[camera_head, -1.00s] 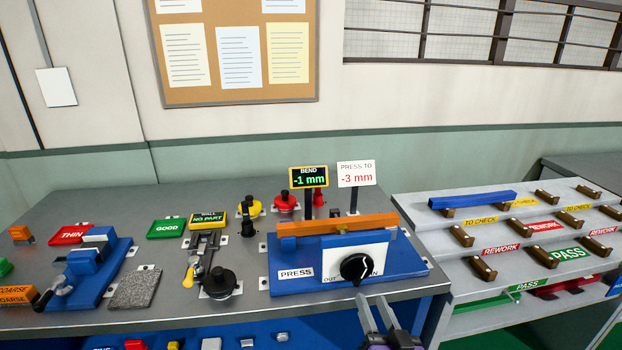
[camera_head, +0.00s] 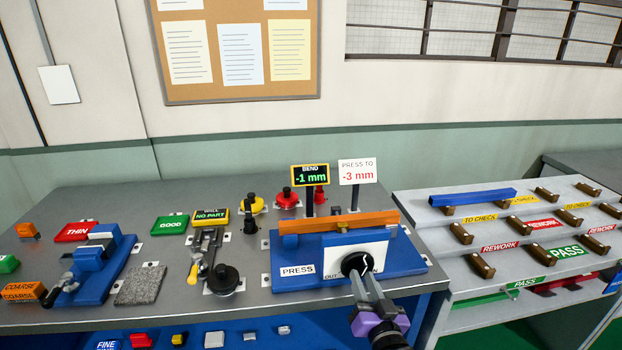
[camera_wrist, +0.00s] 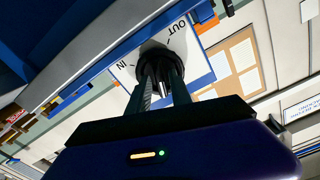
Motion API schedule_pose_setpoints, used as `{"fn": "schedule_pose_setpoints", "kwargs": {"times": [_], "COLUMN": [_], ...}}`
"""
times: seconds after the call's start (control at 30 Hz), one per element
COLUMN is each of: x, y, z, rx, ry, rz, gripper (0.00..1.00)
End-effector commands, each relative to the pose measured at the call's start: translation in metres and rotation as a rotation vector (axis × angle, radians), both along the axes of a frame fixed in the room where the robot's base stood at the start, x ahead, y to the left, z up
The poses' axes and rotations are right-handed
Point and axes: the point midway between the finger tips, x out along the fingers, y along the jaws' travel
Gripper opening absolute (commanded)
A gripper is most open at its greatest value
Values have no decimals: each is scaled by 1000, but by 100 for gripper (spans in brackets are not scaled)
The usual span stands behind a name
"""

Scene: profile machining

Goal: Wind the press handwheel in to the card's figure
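The blue press (camera_head: 408,274) stands at the table's front right with an orange profile (camera_head: 340,222) lying across it. Its black round handwheel (camera_head: 357,263) sits on a white plate marked OUT; the wrist view shows the wheel (camera_wrist: 155,58) between IN and OUT marks. The bend display (camera_head: 310,176) reads -1 mm. The card (camera_head: 357,171) says PRESS TO -3 mm. My gripper (camera_head: 363,279) reaches the handwheel from the front, and its fingertips overlap the wheel's face. In the wrist view the two fingers (camera_wrist: 163,75) stand apart at the wheel; whether they press on its grip is hidden.
Left of the press are a wall gauge (camera_head: 211,240), a grey pad (camera_head: 140,286), a blue fixture (camera_head: 100,275) and THIN and GOOD plates. A sloped rack (camera_head: 480,235) with a blue profile (camera_head: 458,199) stands to the right.

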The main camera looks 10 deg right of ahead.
Motion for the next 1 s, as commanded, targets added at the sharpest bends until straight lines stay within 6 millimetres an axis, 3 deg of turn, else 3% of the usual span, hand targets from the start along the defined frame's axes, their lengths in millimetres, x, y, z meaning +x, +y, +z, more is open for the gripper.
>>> {"fn": "schedule_pose_setpoints", "kwargs": {"times": [0.03,0.1,0.37,0.77,0.8,0.9,1.0], "x": [0,0,0,0,0,0,0], "y": [0,0,0,0,0,0,0], "z": [0,0,0,2,0,0,0], "rx": [0,0,9,336,336,334,333], "ry": [0,0,0,0,0,-1,0], "rz": [0,0,0,0,0,0,0], "gripper": [13,0,0,0,19,38,40]}}
